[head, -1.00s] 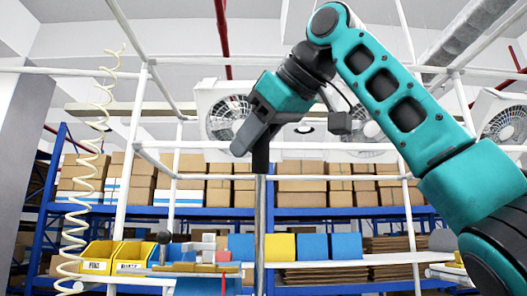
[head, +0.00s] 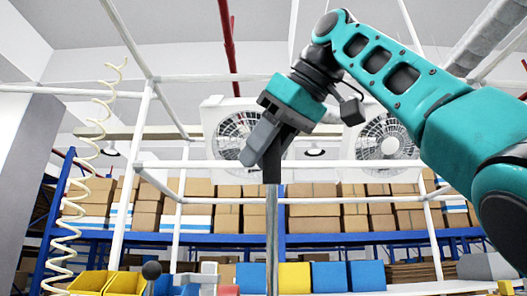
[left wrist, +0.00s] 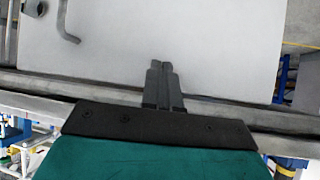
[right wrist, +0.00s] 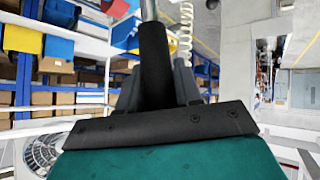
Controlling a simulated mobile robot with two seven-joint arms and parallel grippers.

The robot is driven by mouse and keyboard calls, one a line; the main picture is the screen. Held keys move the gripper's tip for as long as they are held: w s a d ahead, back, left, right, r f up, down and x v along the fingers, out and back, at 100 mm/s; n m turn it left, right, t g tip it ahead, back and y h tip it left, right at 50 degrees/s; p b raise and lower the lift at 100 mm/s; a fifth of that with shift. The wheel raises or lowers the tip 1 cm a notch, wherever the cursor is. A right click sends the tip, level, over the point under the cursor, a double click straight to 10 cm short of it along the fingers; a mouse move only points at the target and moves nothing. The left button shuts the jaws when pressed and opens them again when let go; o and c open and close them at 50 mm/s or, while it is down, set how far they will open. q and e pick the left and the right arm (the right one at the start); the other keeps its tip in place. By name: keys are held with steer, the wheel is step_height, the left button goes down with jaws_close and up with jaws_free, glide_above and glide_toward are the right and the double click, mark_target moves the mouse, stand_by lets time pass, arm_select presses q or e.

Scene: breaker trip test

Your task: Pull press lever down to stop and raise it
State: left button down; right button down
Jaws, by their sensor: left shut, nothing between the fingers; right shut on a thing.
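The press lever is an upright grey rod (head: 272,235) with a black grip (head: 272,168) at its top, in the middle of the head view. My right gripper (head: 262,145) is shut on the black grip from above. In the right wrist view the black grip (right wrist: 155,60) stands between the fingers and the rod runs up out of the picture. The lower end of the lever is out of view. My left gripper (left wrist: 160,82) shows only in the left wrist view, shut and empty, over a pale flat surface (left wrist: 205,40).
White frame bars (head: 180,165) cross the view around the lever. Behind it stand blue shelves with cardboard boxes (head: 310,215), yellow bins (head: 93,282) and wall fans (head: 388,140). A coiled cream hose (head: 75,215) hangs at the left. A bent grey rod (left wrist: 68,25) shows in the left wrist view.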

stand_by(0.3)
steer(key=c, duration=0.8)
jaws_free()
steer(key=shift+c, duration=0.2)
arm_select(q)
steer(key=shift+s+f, duration=0.1)
